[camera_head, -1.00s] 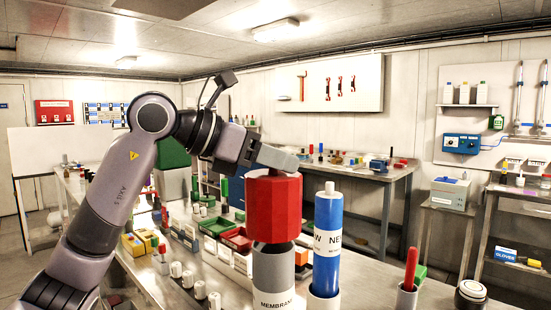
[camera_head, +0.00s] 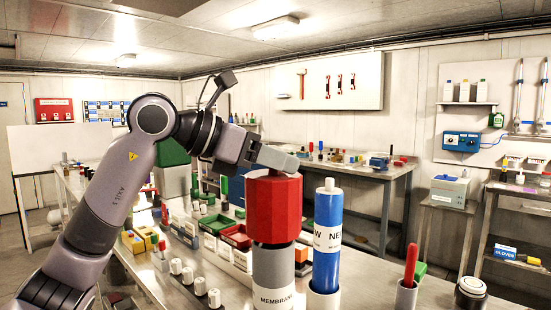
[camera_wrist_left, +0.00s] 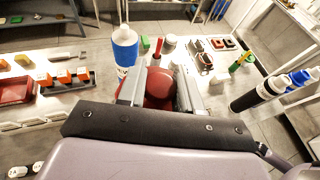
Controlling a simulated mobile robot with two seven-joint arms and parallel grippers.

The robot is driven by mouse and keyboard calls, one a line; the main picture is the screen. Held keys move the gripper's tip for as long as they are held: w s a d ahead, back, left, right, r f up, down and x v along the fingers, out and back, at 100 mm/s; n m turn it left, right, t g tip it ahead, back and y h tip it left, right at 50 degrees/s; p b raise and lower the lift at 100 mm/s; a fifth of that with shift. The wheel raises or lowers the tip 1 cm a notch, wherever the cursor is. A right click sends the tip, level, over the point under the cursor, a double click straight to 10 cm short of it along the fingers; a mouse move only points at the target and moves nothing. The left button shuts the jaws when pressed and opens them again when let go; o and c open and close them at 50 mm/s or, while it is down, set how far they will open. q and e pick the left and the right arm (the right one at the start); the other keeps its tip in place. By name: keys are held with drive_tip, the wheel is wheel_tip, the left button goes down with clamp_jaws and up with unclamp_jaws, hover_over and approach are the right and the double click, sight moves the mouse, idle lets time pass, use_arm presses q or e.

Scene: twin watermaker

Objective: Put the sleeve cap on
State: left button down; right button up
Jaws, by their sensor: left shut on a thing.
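The red faceted sleeve cap (camera_head: 273,207) is over the top of the upright grey sleeve (camera_head: 272,268) with the membrane label. A dark band shows just below the cap, and I cannot tell how far down it is seated. My left gripper (camera_head: 285,161) is shut on the top of the cap, reaching in from the left. In the left wrist view the cap (camera_wrist_left: 159,90) lies between the two fingers (camera_wrist_left: 160,84). The sleeve is hidden beneath the cap there. My right gripper is not in view.
A blue cylinder (camera_head: 327,235) labelled NEW stands close to the right of the sleeve. A red-handled tool in a cup (camera_head: 406,296) stands farther right. Several small white pieces (camera_head: 199,285) and red, green and yellow bins (camera_head: 236,236) are on the bench to the left.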

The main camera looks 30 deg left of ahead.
sight(262, 175)
use_arm(q)
drive_tip(key=shift+f+b, duration=1.2)
drive_tip(key=shift+f, duration=0.45)
drive_tip(key=c, duration=0.7)
unclamp_jaws()
drive_tip(key=v, duration=0.7)
drive_tip(key=shift+s+b, duration=0.1)
drive_tip(key=shift+b, duration=0.25)
